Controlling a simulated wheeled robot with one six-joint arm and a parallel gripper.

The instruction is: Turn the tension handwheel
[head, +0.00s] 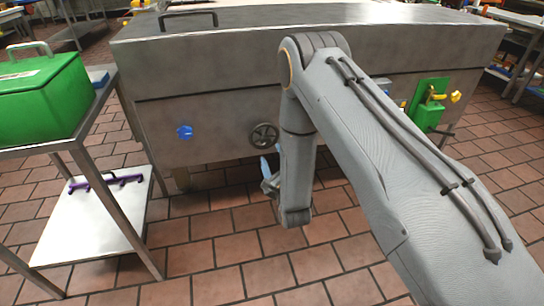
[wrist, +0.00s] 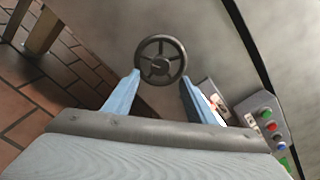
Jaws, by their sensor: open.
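The handwheel (head: 264,136) is a dark spoked wheel on the front of the steel machine in the head view. In the wrist view the handwheel (wrist: 161,60) shows whole, beyond and between the fingertips. My gripper (wrist: 159,80) is open and empty, its two blue fingers spread to either side of the wheel in that view. A gap to the wheel seems to remain, but I cannot tell how wide. In the head view my gripper (head: 268,170) hangs below and slightly right of the wheel, partly hidden by my arm.
A blue knob (head: 184,132) sits left of the wheel on the machine (head: 215,100). A control box with coloured buttons (wrist: 266,124) is at the right in the wrist view. A metal stand (head: 95,125) with a green bin (head: 45,92) is at the left. Tiled floor is open in front.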

